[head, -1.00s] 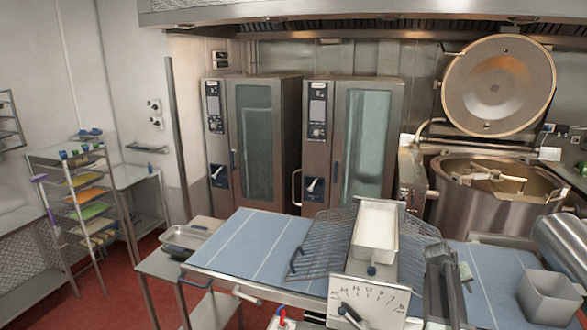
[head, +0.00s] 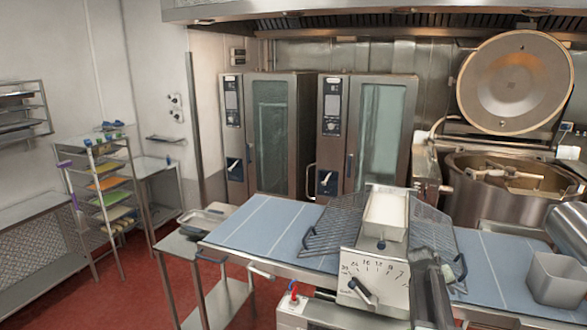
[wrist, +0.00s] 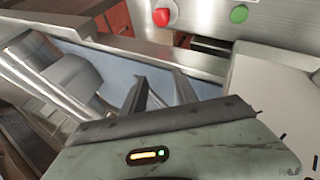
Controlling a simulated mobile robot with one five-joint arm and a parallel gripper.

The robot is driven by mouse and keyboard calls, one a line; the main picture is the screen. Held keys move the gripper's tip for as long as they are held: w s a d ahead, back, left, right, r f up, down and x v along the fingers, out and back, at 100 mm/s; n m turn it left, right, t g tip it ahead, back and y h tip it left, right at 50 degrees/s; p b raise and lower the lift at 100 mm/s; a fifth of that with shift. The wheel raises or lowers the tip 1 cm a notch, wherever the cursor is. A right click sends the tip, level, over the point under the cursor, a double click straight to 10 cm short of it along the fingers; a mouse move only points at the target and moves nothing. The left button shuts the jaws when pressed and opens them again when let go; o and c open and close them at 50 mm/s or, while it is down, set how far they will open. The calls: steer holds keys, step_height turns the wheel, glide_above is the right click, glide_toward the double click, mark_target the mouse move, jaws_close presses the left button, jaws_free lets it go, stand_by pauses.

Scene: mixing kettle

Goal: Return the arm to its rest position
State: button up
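My gripper (wrist: 160,88) shows in the wrist view as two dark fingers with a gap between them. It looks open, and nothing shows between the fingers. A strip of blue mat (wrist: 207,89) lies beyond them. My gripper's grey-green body with a small lit indicator fills the bottom of the wrist view. In the head view a dark grey part, likely my arm, stands at the lower right beside the dial-faced machine (head: 375,281). The fingers cannot be made out there.
The blue-topped table (head: 270,229) spans the front. A wire rack (head: 330,238), white tray (head: 386,216) and grey container (head: 557,279) are on it. An open-lidded kettle (head: 475,208) stands right, two ovens (head: 280,135) behind. Red floor (head: 130,290) is clear at left.

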steer(key=s+a+f+n+y+b, duration=0.1)
steer(key=s+a+f+y+b, duration=0.1)
steer(key=a+f+b, duration=0.65)
steer(key=s+a+f+n+y+b, duration=0.15)
steer(key=a+f+b, duration=0.25)
steer(key=a+f, duration=0.8)
steer(key=s+a+g+y+b, duration=0.2)
steer(key=s+a+g+y, duration=0.1)
steer(key=s+a, duration=1)
steer(key=shift+a+f+m+y, duration=0.35)
steer(key=shift+a+m, duration=0.1)
steer(key=shift+a, duration=0.4)
